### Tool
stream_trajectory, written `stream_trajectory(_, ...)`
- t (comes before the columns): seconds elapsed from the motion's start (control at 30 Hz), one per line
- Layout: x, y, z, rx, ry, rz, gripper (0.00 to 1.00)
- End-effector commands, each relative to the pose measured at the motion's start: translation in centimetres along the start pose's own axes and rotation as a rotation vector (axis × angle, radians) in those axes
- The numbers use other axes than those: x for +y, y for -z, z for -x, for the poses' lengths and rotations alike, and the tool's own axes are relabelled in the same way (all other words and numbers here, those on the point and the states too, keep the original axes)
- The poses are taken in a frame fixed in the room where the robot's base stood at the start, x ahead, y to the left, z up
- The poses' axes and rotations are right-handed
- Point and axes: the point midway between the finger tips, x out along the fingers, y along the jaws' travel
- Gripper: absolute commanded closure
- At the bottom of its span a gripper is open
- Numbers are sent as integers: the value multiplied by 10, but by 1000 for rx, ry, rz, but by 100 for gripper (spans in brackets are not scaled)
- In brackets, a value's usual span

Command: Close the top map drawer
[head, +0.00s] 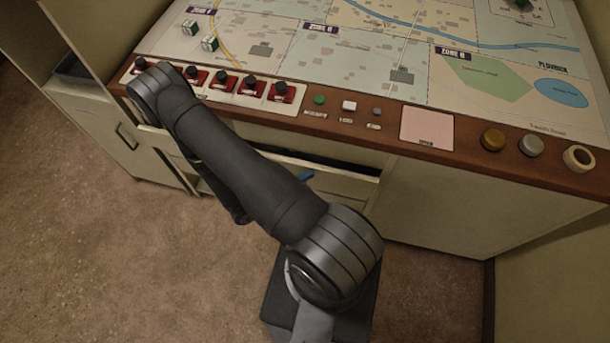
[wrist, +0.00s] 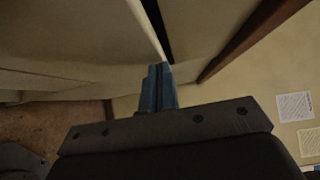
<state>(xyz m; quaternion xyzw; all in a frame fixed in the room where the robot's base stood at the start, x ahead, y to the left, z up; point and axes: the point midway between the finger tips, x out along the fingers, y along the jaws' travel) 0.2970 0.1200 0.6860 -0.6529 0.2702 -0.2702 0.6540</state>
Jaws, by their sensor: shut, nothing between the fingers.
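The top map drawer (head: 345,182) is a pale drawer below the console's brown front edge. It stands partly open, with a dark gap above its front panel; my arm hides much of it. My gripper is shut and empty, and its blue fingertips (head: 306,175) show beside my arm at the drawer front. In the wrist view the blue fingers (wrist: 158,68) are pressed together at the top edge of a pale panel (wrist: 90,35), which looks like the drawer front. I cannot tell whether they touch it.
The console's brown edge (head: 450,150) overhangs the drawers and carries red switches (head: 223,82), buttons and knobs (head: 531,146). A cabinet door with a handle (head: 126,136) is at the left. The carpet (head: 100,240) in front is clear. A wall with papers (wrist: 296,107) shows in the wrist view.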

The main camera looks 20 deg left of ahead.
Motion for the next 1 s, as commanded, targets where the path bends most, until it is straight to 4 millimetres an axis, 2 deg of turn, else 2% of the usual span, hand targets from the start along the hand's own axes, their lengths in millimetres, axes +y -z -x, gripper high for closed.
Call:
stream_trajectory(0.37,0,-2,-2,2,0,0,100)
stream_trajectory(0.7,0,-30,-31,5,0,1,100)
stream_trajectory(1.0,0,-38,-38,0,2,-2,100)
